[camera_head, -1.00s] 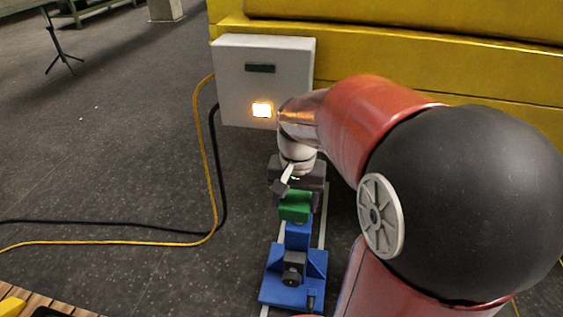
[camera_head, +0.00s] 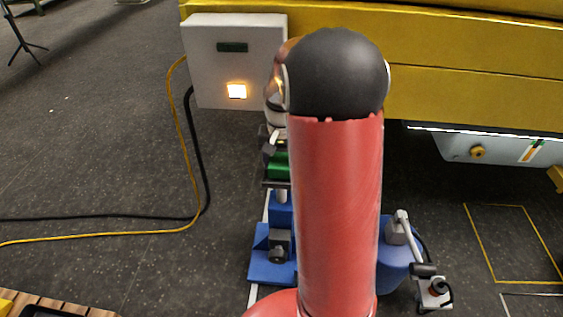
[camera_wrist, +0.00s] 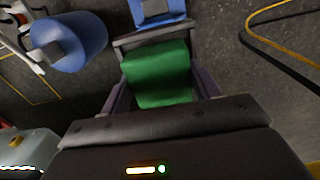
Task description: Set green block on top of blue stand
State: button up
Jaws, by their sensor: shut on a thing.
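The green block (camera_head: 279,165) is partly hidden behind my arm in the head view. It fills the middle of the wrist view (camera_wrist: 158,72), between my gripper's fingers. My gripper (camera_wrist: 160,88) is shut on it. The blue stand (camera_head: 268,253) is on the floor, nearer than the block in the head view, with its right side hidden by my arm. A blue part of it shows at the top edge of the wrist view (camera_wrist: 157,12). A dark bar and a pale post show between block and stand; I cannot tell whether the block touches the stand.
A blue cylindrical base (camera_head: 394,268) with a small white arm stands right of my arm. A grey box (camera_head: 232,75) with a lit square is fixed at the yellow structure (camera_head: 450,70). Yellow and black cables run across the floor at left.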

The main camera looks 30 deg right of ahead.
aim_at(282, 159)
jog(key=shift+w+d+f, duration=0.15)
jog(key=shift+w+f, duration=0.05)
jog(key=shift+f, duration=0.15)
jog(key=shift+f, duration=0.1)
jog(key=o, duration=1.1)
notch_tip(282, 159, up, 12)
jog(key=p, duration=0.1)
jog(key=s+a+r+n+t, duration=0.2)
jog(key=s+a+n, duration=0.1)
jog(key=s+a, duration=0.4)
jog(key=s+a+r+n+t, duration=0.1)
jog(key=s+a+n+t, duration=0.2)
jog(key=s, duration=1)
jog(key=shift+s+a+r+n+t, duration=0.15)
jog(key=shift+a+r+n+t, duration=0.2)
jog(key=shift+a, duration=1.55)
